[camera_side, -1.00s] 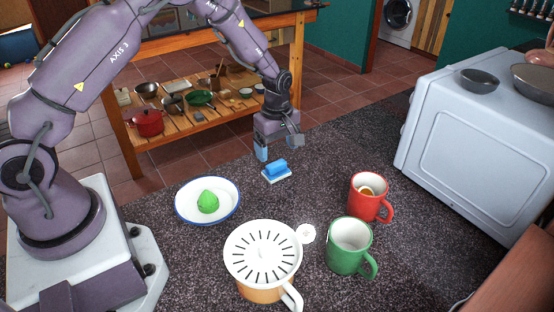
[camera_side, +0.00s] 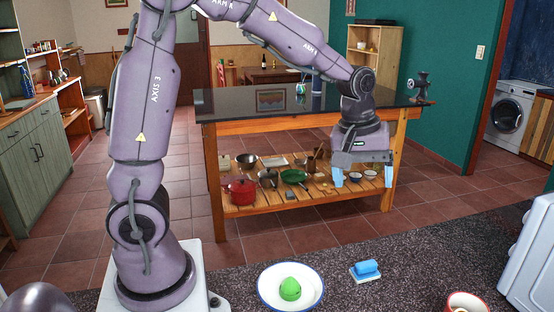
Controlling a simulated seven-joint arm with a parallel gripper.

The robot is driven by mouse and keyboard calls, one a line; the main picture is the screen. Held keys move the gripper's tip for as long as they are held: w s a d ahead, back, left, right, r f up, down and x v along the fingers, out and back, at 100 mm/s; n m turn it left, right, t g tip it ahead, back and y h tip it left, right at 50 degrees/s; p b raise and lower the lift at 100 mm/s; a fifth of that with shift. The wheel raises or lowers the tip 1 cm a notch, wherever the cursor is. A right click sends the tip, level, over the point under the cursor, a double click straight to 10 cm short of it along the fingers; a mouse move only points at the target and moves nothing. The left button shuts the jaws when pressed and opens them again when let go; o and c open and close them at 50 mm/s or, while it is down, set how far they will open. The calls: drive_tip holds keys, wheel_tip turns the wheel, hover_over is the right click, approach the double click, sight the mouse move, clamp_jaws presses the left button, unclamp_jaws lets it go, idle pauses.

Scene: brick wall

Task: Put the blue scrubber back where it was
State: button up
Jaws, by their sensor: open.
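The blue scrubber (camera_side: 367,267) has a blue grip on a pale base. It lies on the dark speckled counter (camera_side: 420,258), to the right of a white plate. My gripper (camera_side: 362,181) is open and empty. It hangs above the scrubber in the picture, clear of it, with its light blue fingertips pointing down. Nothing is between the fingers.
A white blue-rimmed plate (camera_side: 268,298) holds a green lemon-shaped thing (camera_side: 290,289). A red mug (camera_side: 463,303) is cut off at the lower edge. A white appliance (camera_side: 530,250) stands at the right. A wooden table (camera_side: 290,124) with pots on its shelf stands behind.

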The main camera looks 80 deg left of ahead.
drive_tip(key=s+d+r+m+t, duration=0.1)
drive_tip(key=s+r+m, duration=0.2)
drive_tip(key=s, duration=0.6)
drive_tip(key=s+d+r+m+t, duration=0.2)
drive_tip(key=s+r+m, duration=0.2)
drive_tip(key=s+m, duration=0.4)
drive_tip(key=shift+s+d, duration=0.3)
drive_tip(key=shift+s, duration=0.1)
